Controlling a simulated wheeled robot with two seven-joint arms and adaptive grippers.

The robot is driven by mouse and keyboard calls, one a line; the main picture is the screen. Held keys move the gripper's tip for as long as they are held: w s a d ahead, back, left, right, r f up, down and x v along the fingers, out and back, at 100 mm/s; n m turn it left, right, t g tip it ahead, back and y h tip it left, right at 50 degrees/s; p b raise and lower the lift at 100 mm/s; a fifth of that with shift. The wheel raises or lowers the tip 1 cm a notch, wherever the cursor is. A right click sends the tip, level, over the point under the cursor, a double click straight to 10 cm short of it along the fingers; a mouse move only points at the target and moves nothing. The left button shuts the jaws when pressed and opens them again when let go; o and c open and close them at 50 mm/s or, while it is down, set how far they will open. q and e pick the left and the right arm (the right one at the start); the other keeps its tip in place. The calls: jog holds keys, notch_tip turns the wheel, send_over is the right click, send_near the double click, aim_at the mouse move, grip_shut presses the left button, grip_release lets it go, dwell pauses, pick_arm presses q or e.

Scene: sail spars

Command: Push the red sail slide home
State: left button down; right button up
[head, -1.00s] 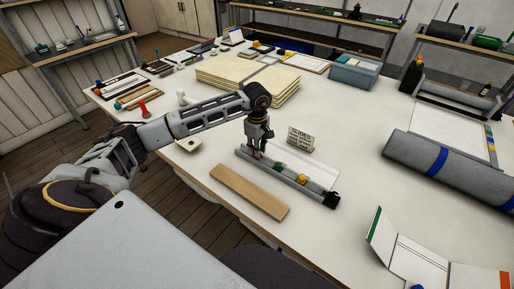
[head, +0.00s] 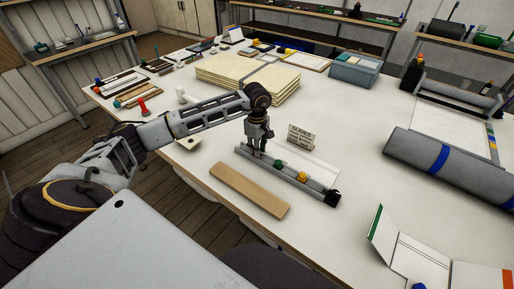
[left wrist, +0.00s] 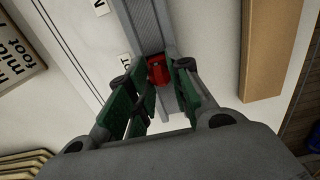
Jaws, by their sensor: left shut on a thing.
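The grey spar (head: 312,188) lies on the table, with a green slide (head: 278,163) and a yellow slide (head: 301,177) on it. A black end piece (head: 333,197) sits at its near right end. My left gripper (head: 257,152) points down at the far left end of the spar. In the left wrist view, the red slide (left wrist: 157,72) is between the green-padded fingers of the left gripper (left wrist: 156,88), which is shut on it. The fingers hide most of the red slide in the head view. My right gripper is not in view.
A wooden strip (head: 250,191) lies in front of the spar. A small printed card (head: 301,136) stands behind it. A stack of pale sheets (head: 245,78) lies farther back. A grey roll (head: 450,170) lies at right.

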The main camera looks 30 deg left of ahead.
pick_arm(q)
jog(key=c, duration=1.2)
grip_release()
jog(key=shift+r+p, duration=1.7)
jog(key=shift+r, duration=1.75)
